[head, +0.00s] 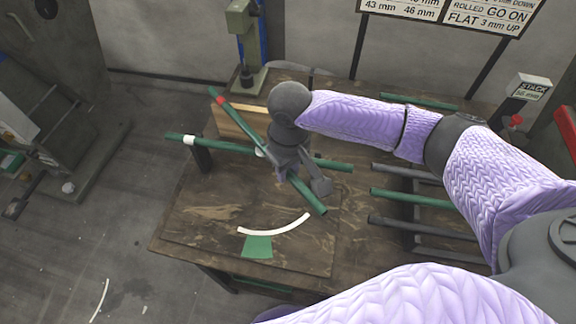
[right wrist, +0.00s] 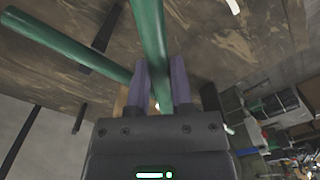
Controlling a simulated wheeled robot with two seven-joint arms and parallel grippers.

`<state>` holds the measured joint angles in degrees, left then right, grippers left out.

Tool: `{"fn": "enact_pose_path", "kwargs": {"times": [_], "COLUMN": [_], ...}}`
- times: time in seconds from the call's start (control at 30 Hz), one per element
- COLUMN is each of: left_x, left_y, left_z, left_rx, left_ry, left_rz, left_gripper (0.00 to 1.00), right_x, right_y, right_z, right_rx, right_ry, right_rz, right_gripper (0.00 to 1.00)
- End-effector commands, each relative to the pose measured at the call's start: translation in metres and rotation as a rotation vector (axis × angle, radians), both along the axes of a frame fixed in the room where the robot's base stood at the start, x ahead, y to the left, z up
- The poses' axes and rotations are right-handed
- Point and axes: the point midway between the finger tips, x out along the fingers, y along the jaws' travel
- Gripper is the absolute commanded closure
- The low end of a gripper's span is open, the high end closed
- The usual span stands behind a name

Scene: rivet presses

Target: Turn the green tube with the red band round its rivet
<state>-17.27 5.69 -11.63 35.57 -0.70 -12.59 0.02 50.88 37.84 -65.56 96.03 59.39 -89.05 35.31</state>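The green tube with the red band (head: 308,196) lies slantwise from upper left to lower right over the table, its red band (head: 220,100) near the far end. It crosses a second green tube with a white band (head: 222,147), which lies nearly level in the picture. The crossing, where the rivet would be, is mostly hidden by my gripper. My right gripper (head: 286,174) is at the banded tube's near half, just past the crossing. In the right wrist view its fingers (right wrist: 161,85) flank a green tube (right wrist: 150,30) closely on both sides. My left gripper is not in view.
A wooden table (head: 190,225) carries a white curved strip (head: 280,229) and a green patch (head: 257,247) in front of the tubes. Several grey and green tubes (head: 400,196) lie on a rack at right. A green press (head: 245,50) stands behind.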

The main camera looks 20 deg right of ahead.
Motion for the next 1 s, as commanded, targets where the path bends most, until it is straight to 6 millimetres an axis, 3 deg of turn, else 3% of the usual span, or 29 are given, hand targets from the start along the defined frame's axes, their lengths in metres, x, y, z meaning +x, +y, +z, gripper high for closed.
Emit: {"fn": "enact_pose_path", "kwargs": {"times": [0.03, 0.1, 0.47, 0.83, 0.87, 1.0], "left_x": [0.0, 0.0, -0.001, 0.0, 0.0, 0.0], "left_y": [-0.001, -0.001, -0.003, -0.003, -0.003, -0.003], "left_z": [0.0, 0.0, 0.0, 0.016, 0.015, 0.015], "left_rx": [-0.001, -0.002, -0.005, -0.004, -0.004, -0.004], "left_ry": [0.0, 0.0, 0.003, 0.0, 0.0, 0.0], "left_rz": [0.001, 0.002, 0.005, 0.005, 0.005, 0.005], "left_gripper": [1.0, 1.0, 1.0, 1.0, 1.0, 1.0], "right_x": [0.0, 0.0, 0.0, -0.002, -0.002, -0.002], "right_y": [0.0, 0.0, 0.0, 0.008, 0.008, 0.008], "right_z": [0.0, 0.0, 0.0, 0.0, 0.0, 0.0], "right_rx": [0.0, 0.0, 0.0, 0.002, 0.002, 0.002], "right_ry": [0.0, 0.0, 0.0, 0.001, 0.001, 0.0], "right_rz": [0.0, 0.0, -0.001, -0.086, -0.086, -0.085], "right_gripper": [0.9, 1.0, 1.0, 1.0, 0.7, 0.4]}}
